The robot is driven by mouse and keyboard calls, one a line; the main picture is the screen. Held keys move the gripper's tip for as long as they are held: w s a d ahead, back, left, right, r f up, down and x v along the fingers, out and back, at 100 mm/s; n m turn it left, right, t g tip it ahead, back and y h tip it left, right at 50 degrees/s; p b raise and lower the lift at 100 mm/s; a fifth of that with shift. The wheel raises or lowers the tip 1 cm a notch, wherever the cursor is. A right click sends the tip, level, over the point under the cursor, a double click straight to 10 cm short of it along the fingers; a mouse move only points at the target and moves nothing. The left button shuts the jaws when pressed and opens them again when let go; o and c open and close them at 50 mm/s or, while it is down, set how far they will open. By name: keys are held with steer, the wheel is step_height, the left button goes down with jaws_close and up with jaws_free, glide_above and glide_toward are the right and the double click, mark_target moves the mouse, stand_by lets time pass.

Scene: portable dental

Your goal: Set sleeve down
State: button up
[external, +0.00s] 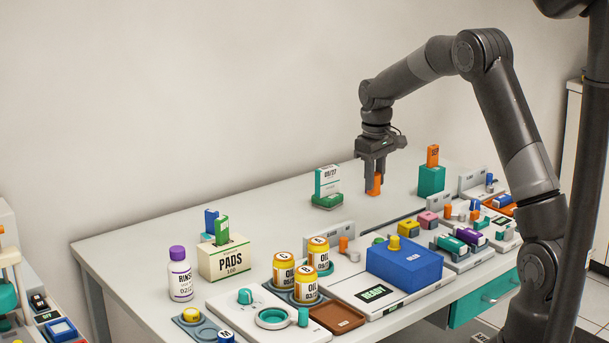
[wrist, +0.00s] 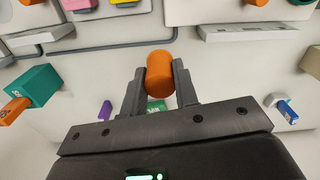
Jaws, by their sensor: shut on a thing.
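The orange sleeve (external: 375,186) is a small, plain-coloured piece held low at the back of the light grey table, near the wall. In the wrist view the orange sleeve (wrist: 160,74) shows as a rounded cylinder between the two dark fingers. My gripper (external: 374,178) points down and is shut on it; the gripper (wrist: 159,85) also shows in the wrist view. The sleeve's lower end is at or just above the table top; I cannot tell whether it touches. The fingers hide part of its sides.
A teal block (external: 431,180) with an orange piece in it stands right of my gripper. A white dated card (external: 326,181) in a green base stands left. Trays and a blue box (external: 404,264) fill the front. Bare table (external: 270,225) lies at the back left.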

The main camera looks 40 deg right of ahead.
steer(key=shift+n, duration=0.3)
steer(key=w+a+f, duration=0.2)
steer(key=a, duration=0.5)
steer(key=w+a+f, duration=0.2)
steer(key=a, duration=0.4)
steer(key=w+a+f, duration=0.2)
steer(key=a, duration=0.5)
steer(key=shift+w+a+f, duration=0.3)
steer(key=shift+f, duration=0.05)
steer(key=shift+w+a+f, duration=0.1)
steer(key=shift+a+f, duration=0.15)
steer(key=shift+f, duration=1.85)
steer(key=shift+f, duration=0.1)
steer(key=o, duration=0.9)
steer(key=shift+o, duration=0.2)
